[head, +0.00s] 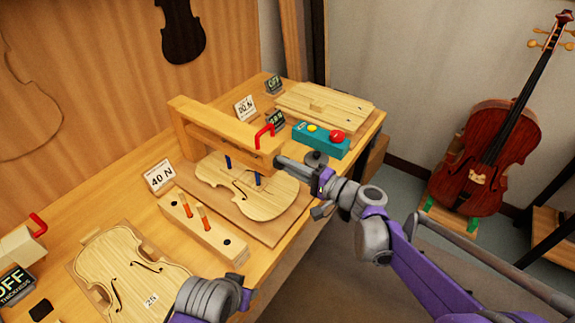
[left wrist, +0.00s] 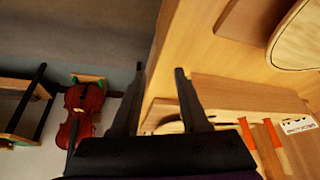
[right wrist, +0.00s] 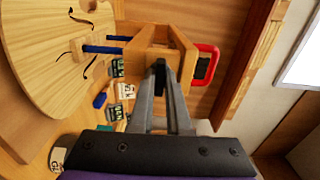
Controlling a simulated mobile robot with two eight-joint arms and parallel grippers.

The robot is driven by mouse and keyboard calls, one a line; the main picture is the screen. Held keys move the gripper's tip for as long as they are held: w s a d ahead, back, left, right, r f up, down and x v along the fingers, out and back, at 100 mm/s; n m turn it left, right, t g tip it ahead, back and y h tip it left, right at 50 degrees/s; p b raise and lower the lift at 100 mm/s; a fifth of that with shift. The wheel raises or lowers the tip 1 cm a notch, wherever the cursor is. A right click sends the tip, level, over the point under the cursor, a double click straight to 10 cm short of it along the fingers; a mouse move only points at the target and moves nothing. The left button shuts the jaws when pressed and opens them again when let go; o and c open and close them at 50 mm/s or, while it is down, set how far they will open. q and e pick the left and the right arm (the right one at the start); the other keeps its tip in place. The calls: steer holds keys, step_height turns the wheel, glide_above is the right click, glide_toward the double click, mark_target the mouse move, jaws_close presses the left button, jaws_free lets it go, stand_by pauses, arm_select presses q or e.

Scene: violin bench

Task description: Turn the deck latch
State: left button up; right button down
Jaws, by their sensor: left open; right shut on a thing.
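A wooden press frame (head: 215,125) stands on the bench with a red handle (head: 264,134) on its beam. The handle also shows in the right wrist view (right wrist: 206,64). A violin plate (head: 255,200) lies under the frame, with blue pegs (head: 258,178) above it. My right gripper (head: 279,161) is shut at the near end of the wooden beam (right wrist: 150,60); in the right wrist view its fingertips (right wrist: 163,72) meet there and partly hide what they hold. I cannot make out a separate deck latch. My left gripper (left wrist: 160,85) is open and empty above the bench's front edge.
A block with orange pegs (head: 203,228) and another violin plate (head: 130,270) lie nearer. A cello (head: 485,150) stands right, off the bench.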

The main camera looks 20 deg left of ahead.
steer(key=shift+n, duration=0.3)
arm_select(q)
steer(key=shift+w+r+p, duration=0.25)
steer(key=shift+r+p, duration=0.3)
steer(key=shift+r, duration=0.2)
steer(key=shift+w+r+p, duration=0.2)
steer(key=shift+r+p, duration=0.4)
steer(key=shift+r, duration=0.1)
steer(key=shift+w+r+p, duration=0.25)
steer(key=shift+r+p, duration=0.3)
steer(key=shift+r, duration=0.2)
arm_select(e)
steer(key=shift+n, duration=8.6)
steer(key=c, duration=0.9)
jaws_free()
steer(key=shift+d, duration=0.1)
